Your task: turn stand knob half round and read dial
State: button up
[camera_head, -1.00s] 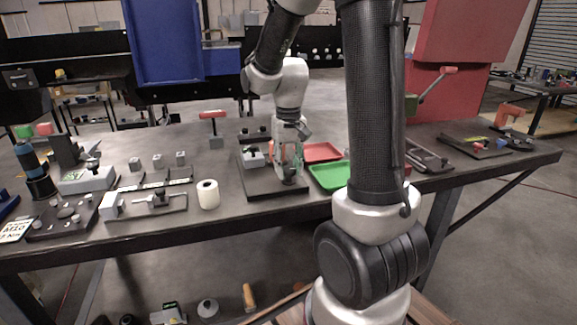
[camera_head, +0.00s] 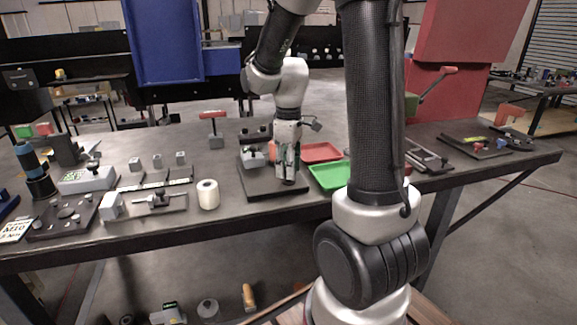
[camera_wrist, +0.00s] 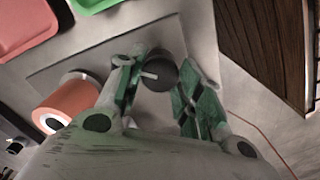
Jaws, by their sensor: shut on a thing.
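The stand is a dark base plate (camera_head: 262,190) on the bench; it also shows in the wrist view as a grey plate (camera_wrist: 85,57). Its round black knob (camera_wrist: 161,73) carries a white pointer line, which points left in the wrist view. My gripper (camera_head: 288,181) points down over the plate's front right part. In the wrist view my gripper (camera_wrist: 160,88) has its green-padded fingers on either side of the knob, shut on it. An orange cylinder (camera_wrist: 68,103) with a pale, dark-centred end stands left of the knob there. No readable dial face shows.
A red tray (camera_head: 320,152) and a green tray (camera_head: 328,178) lie right of the stand. A white roll (camera_head: 208,194) and a grey fixture (camera_head: 152,203) stand to its left. A red-handled tool (camera_head: 214,130) stands behind. The bench's front edge is close.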

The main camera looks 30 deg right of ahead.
jog(key=n, duration=0.6)
dwell(0.6)
jog(key=o, duration=1)
jog(key=shift+r, duration=0.15)
notch_tip(320, 180, up, 12)
jog(key=shift+f, duration=0.1)
